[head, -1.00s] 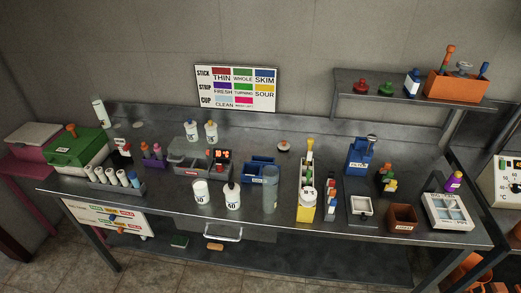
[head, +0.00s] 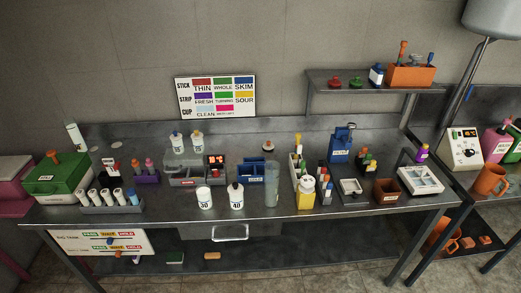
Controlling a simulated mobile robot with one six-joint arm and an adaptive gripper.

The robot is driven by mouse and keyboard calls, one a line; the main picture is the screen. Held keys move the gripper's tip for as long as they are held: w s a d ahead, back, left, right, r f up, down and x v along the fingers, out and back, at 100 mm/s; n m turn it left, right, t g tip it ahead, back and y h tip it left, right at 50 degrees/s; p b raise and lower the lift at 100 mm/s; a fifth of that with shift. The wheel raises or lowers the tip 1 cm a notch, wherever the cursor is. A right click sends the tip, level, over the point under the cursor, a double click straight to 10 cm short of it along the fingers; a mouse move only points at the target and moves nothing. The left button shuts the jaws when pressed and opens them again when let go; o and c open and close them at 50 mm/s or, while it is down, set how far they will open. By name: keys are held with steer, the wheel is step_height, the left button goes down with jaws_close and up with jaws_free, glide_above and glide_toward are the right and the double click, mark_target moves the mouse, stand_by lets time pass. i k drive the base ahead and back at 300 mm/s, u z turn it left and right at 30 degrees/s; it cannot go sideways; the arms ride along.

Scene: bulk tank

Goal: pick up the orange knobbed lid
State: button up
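A small pale round lid with an orange knob (head: 268,147) lies on the steel bench toward its back edge, behind the blue bin (head: 251,173). A green box (head: 57,176) at the bench's left end also has an orange knob (head: 53,157) on top. My gripper is not in view, so its state and distance to the lid do not show.
The steel bench (head: 160,211) is crowded. A clear cylinder (head: 272,186) and two white bottles stand in front of the blue bin. A wall shelf (head: 345,87) hangs at the right above the bench. Bare bench surrounds the orange-knobbed lid.

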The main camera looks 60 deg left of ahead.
mark_target(268, 145)
steer(key=u, duration=1.6)
steer(key=i, duration=1)
